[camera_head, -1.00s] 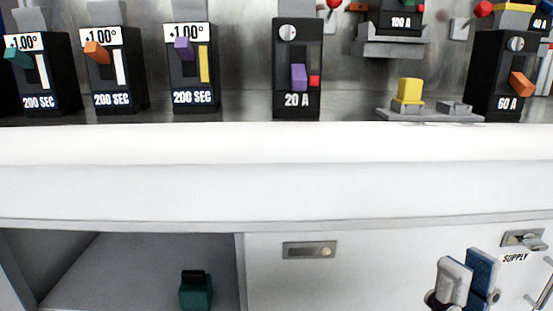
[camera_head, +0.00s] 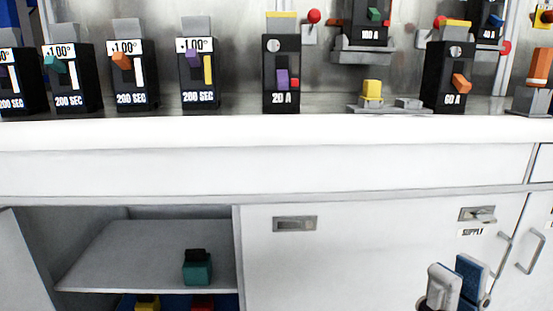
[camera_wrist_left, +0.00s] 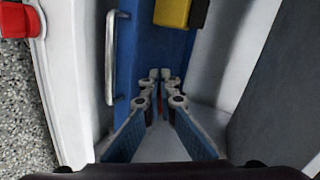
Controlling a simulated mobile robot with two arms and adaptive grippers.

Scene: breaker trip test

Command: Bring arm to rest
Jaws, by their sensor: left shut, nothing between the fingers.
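My right gripper (camera_head: 456,286) shows at the lower right of the head view, in front of the white cabinet front. One light grey finger and one blue finger stand close together; I cannot tell whether they are open or shut, and I see nothing held. My left gripper (camera_wrist_left: 161,76) shows in the left wrist view with its blue-padded fingers meeting at the tips, shut and empty. It points toward a blue surface (camera_wrist_left: 152,45) below a yellow block (camera_wrist_left: 173,12). The left gripper is not visible in the head view.
Breaker units, including one marked 20 A (camera_head: 281,80) and one marked 60 A (camera_head: 446,82), stand on the white counter (camera_head: 250,130). Below, an open compartment's shelf (camera_head: 130,255) bears a teal block (camera_head: 197,268). A metal handle (camera_wrist_left: 111,58) is left of the left gripper.

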